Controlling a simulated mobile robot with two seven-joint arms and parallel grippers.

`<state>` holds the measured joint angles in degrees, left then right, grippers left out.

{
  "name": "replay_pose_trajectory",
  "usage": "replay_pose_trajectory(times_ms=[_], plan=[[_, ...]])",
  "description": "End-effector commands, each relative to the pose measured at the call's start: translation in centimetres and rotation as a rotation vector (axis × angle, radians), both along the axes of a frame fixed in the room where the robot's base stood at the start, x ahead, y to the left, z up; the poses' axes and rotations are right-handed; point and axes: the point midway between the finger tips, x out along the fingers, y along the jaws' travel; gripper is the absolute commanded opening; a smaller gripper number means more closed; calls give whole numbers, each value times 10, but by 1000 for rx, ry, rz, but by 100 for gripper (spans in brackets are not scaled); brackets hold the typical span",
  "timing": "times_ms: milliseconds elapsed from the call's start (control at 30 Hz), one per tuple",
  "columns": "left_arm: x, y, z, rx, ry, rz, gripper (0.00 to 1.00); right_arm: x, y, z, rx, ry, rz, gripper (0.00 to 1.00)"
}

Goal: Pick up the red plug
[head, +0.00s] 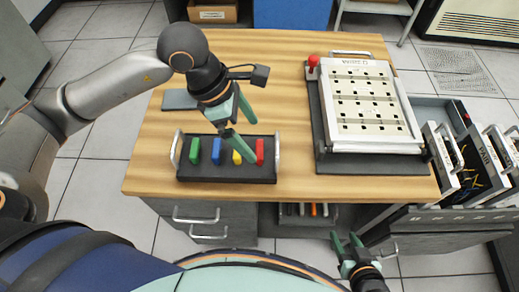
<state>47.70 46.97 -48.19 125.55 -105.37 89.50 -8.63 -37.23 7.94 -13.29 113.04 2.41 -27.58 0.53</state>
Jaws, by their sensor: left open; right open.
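The red plug (260,152) stands upright at the right end of a black tray (225,177) on the wooden table. My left gripper (240,142) is open and points down over the tray. One of its fingers reaches down close to the yellow plug (237,158), just left of the red plug; I cannot tell if it touches anything. My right gripper (347,243) is open and empty in front of the table, below the tabletop's front edge.
A blue plug (216,151) and a green plug (194,151) stand in the tray's left half. The tray has metal handles at both ends. A white punched panel (360,105) on a dark base, with a red knob (313,62), takes up the table's right side. Open drawers (480,165) with card bins jut out at right.

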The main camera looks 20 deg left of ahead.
Motion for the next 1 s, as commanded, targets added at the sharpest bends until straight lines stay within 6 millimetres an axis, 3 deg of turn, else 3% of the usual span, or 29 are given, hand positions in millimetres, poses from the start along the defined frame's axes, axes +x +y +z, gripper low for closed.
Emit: replay_pose_trajectory(times_ms=[233, 567, 1000], plan=[[-2, -13, -34, -1, 3, -1, 100, 1, -1, 1, -2, -2, -2, 50], [-1, -16, -41, 0, 1, -1, 100, 2, -3, 1, -4, -4, -5, 50], [-1, -16, -41, 0, 1, 0, 50, 2, -3, 1, -4, -5, -5, 50]])
